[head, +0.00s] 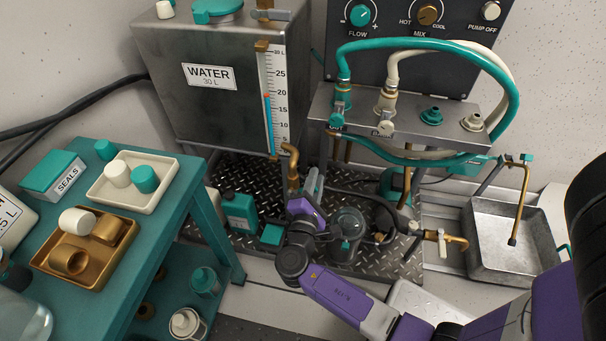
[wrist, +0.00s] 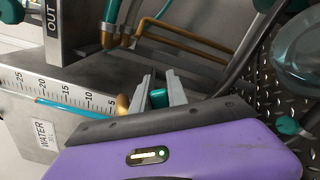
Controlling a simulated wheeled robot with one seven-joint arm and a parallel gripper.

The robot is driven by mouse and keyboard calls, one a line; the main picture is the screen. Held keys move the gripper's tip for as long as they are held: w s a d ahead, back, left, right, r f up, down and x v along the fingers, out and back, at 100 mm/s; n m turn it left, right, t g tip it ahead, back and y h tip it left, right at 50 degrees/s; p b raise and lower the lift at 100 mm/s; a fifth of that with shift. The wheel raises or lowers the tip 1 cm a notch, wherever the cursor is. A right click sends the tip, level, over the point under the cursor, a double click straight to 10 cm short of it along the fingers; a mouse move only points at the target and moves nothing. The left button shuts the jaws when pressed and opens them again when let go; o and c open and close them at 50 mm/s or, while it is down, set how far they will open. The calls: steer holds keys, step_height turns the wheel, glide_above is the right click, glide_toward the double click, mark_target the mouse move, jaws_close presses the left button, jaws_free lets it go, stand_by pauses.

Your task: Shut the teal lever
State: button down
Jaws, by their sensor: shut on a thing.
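My gripper (wrist: 158,88) is shut on the teal lever (wrist: 158,98), whose teal part shows between the two grey fingers in the wrist view. The lever is beside a brass fitting (wrist: 123,104) at the low end of the water tank's scale. In the head view my gripper (head: 313,181) is beside the brass elbow pipe (head: 291,158) at the tank's lower right. My fingers and wrist hide most of the lever there, so I cannot tell its exact angle.
The steel water tank (head: 225,95) stands left of my gripper. A glass-topped round housing (head: 348,230) and a teal box (head: 241,211) stand close by on the tread plate. A hose rack (head: 350,105) rises behind to the right. A teal table (head: 150,275) with trays is at left.

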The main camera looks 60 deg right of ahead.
steer(key=shift+s+d+f+m+b, duration=0.1)
steer(key=shift+s+f+m+b, duration=0.15)
steer(key=shift+f+m+b, duration=1.05)
steer(key=shift+s+f+m+b, duration=0.25)
steer(key=shift+f+m+b, duration=0.5)
steer(key=shift+m+b, duration=0.9)
steer(key=shift+m, duration=0.25)
steer(key=c, duration=1.3)
jaws_free()
steer(key=p+v, duration=0.3)
steer(key=v, duration=0.4)
steer(key=shift+s+a, duration=0.2)
steer(key=shift+a, duration=0.15)
